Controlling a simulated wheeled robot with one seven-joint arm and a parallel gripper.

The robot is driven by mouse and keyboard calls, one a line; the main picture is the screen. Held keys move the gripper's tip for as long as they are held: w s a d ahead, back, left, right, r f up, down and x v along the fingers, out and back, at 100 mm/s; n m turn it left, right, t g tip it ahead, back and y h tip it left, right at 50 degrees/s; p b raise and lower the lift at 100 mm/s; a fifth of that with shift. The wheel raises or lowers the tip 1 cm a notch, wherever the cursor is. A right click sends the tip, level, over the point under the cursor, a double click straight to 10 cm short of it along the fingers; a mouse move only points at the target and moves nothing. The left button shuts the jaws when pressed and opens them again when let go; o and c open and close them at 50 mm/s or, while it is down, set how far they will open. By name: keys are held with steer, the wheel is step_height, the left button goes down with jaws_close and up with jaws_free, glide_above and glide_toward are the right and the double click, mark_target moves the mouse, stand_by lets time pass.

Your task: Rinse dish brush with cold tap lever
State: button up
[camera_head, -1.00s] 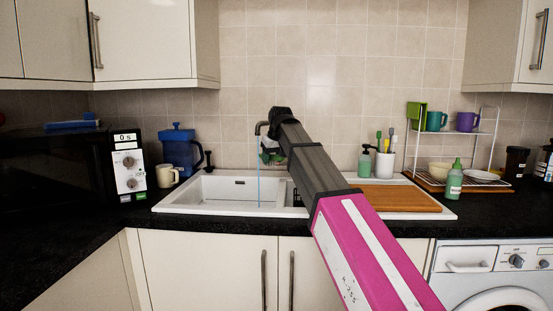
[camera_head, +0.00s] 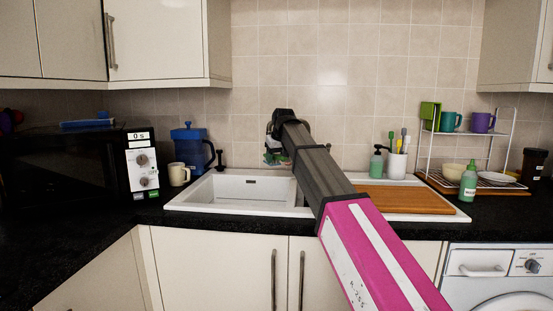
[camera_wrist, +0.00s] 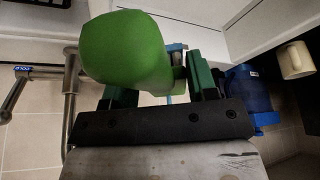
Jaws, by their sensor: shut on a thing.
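My gripper (camera_head: 276,153) is over the back of the sink (camera_head: 232,190), beside the tap. The wrist view shows its dark green fingers (camera_wrist: 160,82) shut on a rounded bright green thing (camera_wrist: 125,50), which I take to be the dish brush. This blocks much of that view, and its bristles cannot be made out clearly. The metal tap pipe (camera_wrist: 70,100) stands left of the brush in the wrist view. The lever marked COLD (camera_wrist: 18,82) is farther left, apart from the brush. In the head view, my arm hides most of the tap.
A blue jug (camera_head: 188,150) and cream mug (camera_head: 178,174) stand left of the sink, near the microwave (camera_head: 142,165). A wooden board (camera_head: 405,199), soap bottle (camera_head: 376,162), brush pot (camera_head: 397,165) and dish rack (camera_head: 470,185) are to the right. The left basin looks empty.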

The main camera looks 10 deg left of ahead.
steer(key=s+d, duration=0.5)
steer(key=shift+s+d, duration=0.3)
steer(key=shift+d, duration=0.1)
stand_by(0.7)
stand_by(1.1)
steer(key=s+d+r, duration=0.3)
steer(key=r, duration=0.1)
steer(key=shift+s+d, duration=0.2)
steer(key=shift+d, duration=0.1)
stand_by(0.4)
